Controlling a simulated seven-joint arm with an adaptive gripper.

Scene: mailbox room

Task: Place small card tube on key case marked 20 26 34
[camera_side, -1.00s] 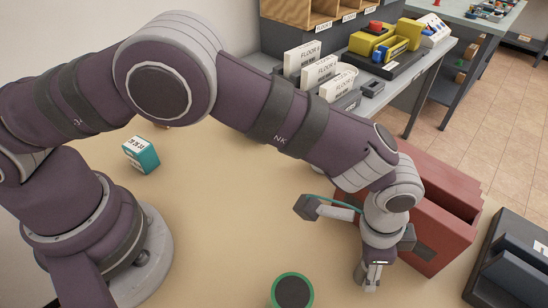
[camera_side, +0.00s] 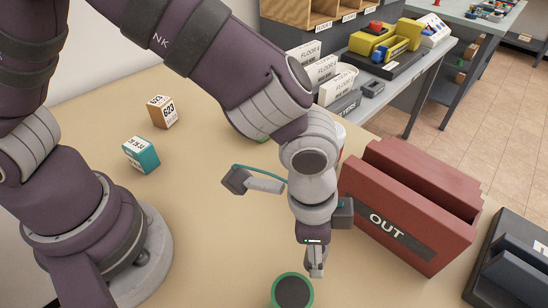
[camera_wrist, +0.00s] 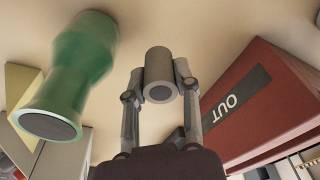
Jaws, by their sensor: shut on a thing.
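My gripper (camera_wrist: 160,84) is shut on the small card tube (camera_wrist: 158,62), a short grey-brown cylinder with a dark round end, held between the two fingertips in the wrist view. In the side view my gripper (camera_side: 316,264) points down above the table, left of the red OUT box; the tube cannot be made out there. A teal case (camera_side: 141,157) with a white label of small numbers, hard to read, stands on the table at left, well away from my gripper. An orange-brown case (camera_side: 163,113) marked 623 stands behind it.
A green flared container (camera_side: 292,291) with a dark top stands close to my gripper; it also shows in the wrist view (camera_wrist: 82,62). The red OUT box (camera_side: 410,215) stands to the right. The table (camera_side: 215,205) between my gripper and the teal case is clear.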

